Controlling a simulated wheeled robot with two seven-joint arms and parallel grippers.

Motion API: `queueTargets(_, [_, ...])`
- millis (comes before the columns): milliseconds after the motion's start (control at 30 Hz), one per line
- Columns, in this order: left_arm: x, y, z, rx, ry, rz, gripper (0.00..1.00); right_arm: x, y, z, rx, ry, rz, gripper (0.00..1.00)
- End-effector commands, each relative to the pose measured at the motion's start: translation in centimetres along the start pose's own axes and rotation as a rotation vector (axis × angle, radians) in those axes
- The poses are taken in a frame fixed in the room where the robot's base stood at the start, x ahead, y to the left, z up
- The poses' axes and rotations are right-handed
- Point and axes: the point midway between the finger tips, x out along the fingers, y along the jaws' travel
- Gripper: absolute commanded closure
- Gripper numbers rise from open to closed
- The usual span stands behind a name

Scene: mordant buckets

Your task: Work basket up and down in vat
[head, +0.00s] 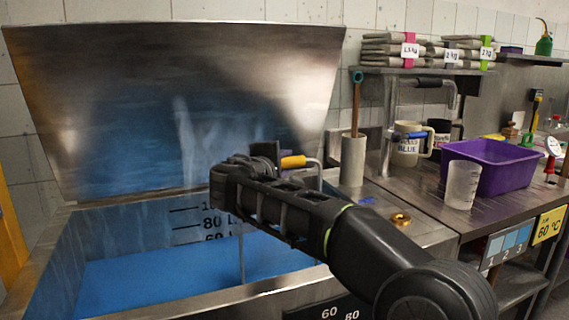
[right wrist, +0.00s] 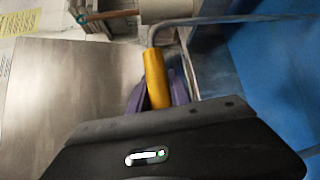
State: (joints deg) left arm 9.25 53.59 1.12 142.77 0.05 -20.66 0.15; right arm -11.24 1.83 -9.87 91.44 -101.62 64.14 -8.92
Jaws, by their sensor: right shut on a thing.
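The steel vat (head: 275,287) stands open with blue liquid (head: 170,275) inside and level marks on its inner back wall. My right gripper (head: 283,170) is above the vat, towards its right end. It is shut on the yellow grip of the basket's handle (head: 293,162). In the right wrist view the yellow grip (right wrist: 156,78) sits between the purple fingers, with a bent metal rod leading off it. A thin upright rod shows below my arm and reaches down to the liquid. The basket's body is not visible. My left gripper is out of view.
The vat's raised lid (head: 180,100) stands behind it. On the right, a steel counter (head: 415,185) holds a purple tub (head: 500,165), a clear beaker (head: 462,185), a labelled mug (head: 408,145) and a grey cylinder (head: 353,160) with a stick. Folded cloths lie on a shelf above.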

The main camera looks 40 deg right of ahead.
Motion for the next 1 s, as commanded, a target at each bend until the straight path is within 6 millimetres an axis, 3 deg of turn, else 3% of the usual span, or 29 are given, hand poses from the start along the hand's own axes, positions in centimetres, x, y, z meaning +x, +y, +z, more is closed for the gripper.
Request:
queueTargets(267, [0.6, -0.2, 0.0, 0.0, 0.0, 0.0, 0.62, 0.1, -0.5, 0.0, 0.002, 0.0, 0.004, 1.0])
queueTargets(700, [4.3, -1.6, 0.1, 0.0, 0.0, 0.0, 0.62, 0.7, -4.5, -0.6, 0.002, 0.0, 0.004, 1.0])
queueTargets(1000, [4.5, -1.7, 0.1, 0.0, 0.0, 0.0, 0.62, 0.7, -4.7, -0.6, 0.003, 0.0, 0.004, 1.0])
